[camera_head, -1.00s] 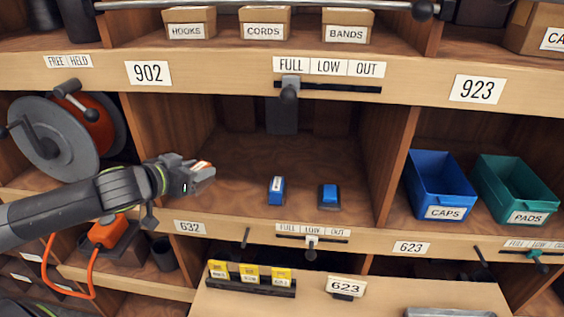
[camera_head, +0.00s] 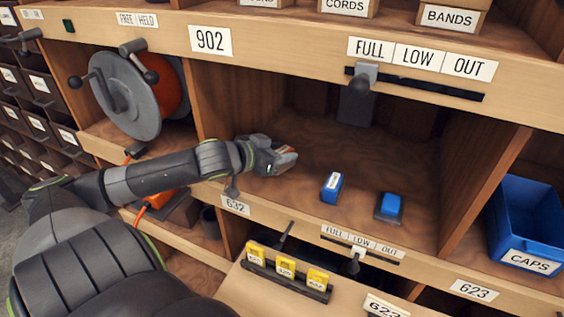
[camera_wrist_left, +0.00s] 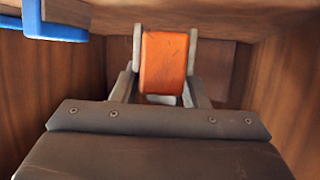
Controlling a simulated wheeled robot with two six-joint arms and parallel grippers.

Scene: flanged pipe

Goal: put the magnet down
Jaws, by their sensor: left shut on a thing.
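The magnet, an orange block (camera_wrist_left: 165,62), sits between the two fingers of my left gripper (camera_wrist_left: 165,70) in the left wrist view. In the head view my left gripper (camera_head: 290,156) is shut on it inside the open wooden compartment under the 902 label. Only a small orange edge of the magnet (camera_head: 288,149) shows there. The gripper is in the left part of the compartment, above and left of two small blue blocks. My right gripper is not in view.
An upright blue block (camera_head: 331,187) and a second blue block on a dark base (camera_head: 389,207) stand on the compartment floor (camera_head: 395,160). A grey slider knob (camera_head: 361,84) hangs from the upper rail. A cable reel (camera_head: 128,95) stands at left. A blue CAPS bin (camera_head: 530,250) is at right.

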